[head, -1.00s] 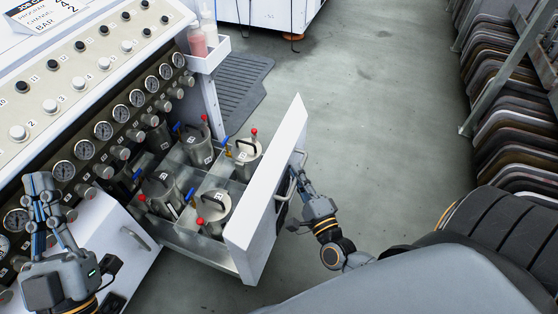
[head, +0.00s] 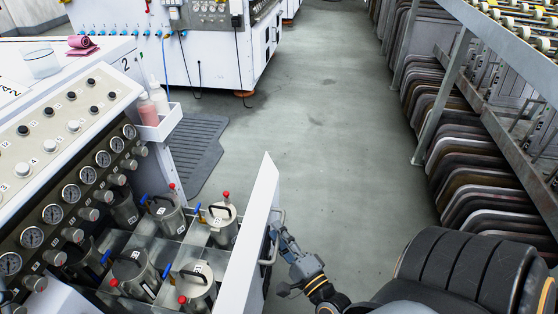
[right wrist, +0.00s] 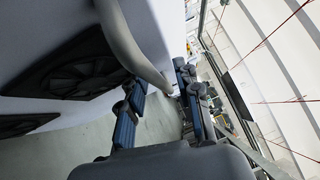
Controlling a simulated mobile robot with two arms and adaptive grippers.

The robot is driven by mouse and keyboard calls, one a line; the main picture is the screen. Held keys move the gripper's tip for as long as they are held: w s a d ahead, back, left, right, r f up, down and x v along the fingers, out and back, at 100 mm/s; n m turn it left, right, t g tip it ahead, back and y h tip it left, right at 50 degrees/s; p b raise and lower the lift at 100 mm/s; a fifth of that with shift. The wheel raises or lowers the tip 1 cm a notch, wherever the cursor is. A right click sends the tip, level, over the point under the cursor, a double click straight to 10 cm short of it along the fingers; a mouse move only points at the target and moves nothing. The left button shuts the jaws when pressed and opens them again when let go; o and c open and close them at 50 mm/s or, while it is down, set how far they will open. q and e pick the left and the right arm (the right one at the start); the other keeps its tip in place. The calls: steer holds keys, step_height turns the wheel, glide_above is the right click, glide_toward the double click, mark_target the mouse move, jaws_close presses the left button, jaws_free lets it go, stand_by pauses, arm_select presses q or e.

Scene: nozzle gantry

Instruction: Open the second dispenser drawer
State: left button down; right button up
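The white drawer (head: 252,240) stands pulled out from the cabinet, with several numbered metal canisters (head: 223,221) inside it. Its bar handle (head: 279,222) is on the outer face of the white front. My right gripper (head: 277,238) is at this handle. My left gripper is not in view.
The panel of gauges (head: 71,193) and knobs is at the left. A white side tray (head: 163,124) holds bottles. The floor (head: 330,130) beyond the drawer is clear. A rack of dark boards (head: 470,170) stands at the right.

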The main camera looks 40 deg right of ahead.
steer(key=s+a+f, duration=0.1)
steer(key=s, duration=1)
steer(key=shift+s+a+f, duration=0.3)
steer(key=shift+s+f, duration=0.05)
steer(key=shift+s, duration=0.05)
